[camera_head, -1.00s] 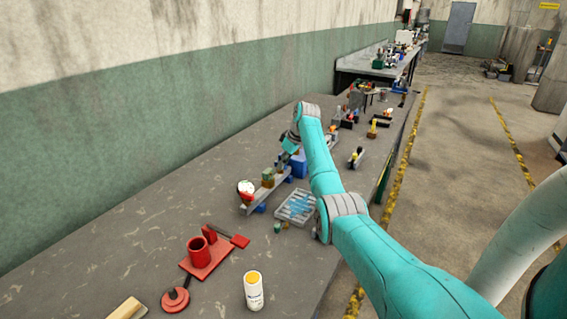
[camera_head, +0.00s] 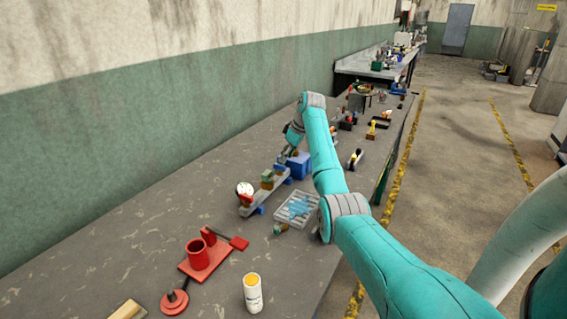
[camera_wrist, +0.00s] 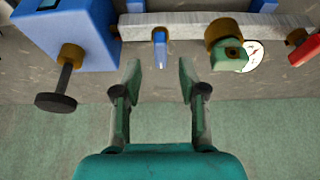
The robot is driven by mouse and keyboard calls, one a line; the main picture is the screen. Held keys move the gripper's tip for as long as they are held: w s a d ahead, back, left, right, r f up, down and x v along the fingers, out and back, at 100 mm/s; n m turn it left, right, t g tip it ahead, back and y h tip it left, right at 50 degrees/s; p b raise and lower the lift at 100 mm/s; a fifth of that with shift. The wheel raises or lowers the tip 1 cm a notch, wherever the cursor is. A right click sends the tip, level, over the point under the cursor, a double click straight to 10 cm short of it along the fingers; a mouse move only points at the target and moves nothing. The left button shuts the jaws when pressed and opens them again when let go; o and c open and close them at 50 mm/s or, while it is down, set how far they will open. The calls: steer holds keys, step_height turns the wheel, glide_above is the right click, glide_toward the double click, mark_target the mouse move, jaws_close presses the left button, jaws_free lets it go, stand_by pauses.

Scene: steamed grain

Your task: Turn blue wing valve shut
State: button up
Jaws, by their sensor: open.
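The blue wing valve (camera_wrist: 160,50) is a small flat blue handle on a brown stem. It hangs from the pale pipe bar (camera_wrist: 190,24) in the wrist view, between the blue box and a brown fitting with a green block. My gripper (camera_wrist: 160,72) is open and empty, with one finger on each side of the blue handle's lower end in the picture. I see no contact, and the depth between them is unclear. In the head view, my gripper (camera_head: 286,156) is by the far end of the bar (camera_head: 262,194), and the blue handle is too small to make out.
The blue box (camera_wrist: 68,28) with a dark round knob (camera_wrist: 56,103) is left of the fingers. A green block (camera_wrist: 230,58), white gauge (camera_wrist: 252,58) and red handle (camera_wrist: 306,48) are right.

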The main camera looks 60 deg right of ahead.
steer(key=v, duration=0.7)
steer(key=shift+r, duration=0.15)
stand_by(0.3)
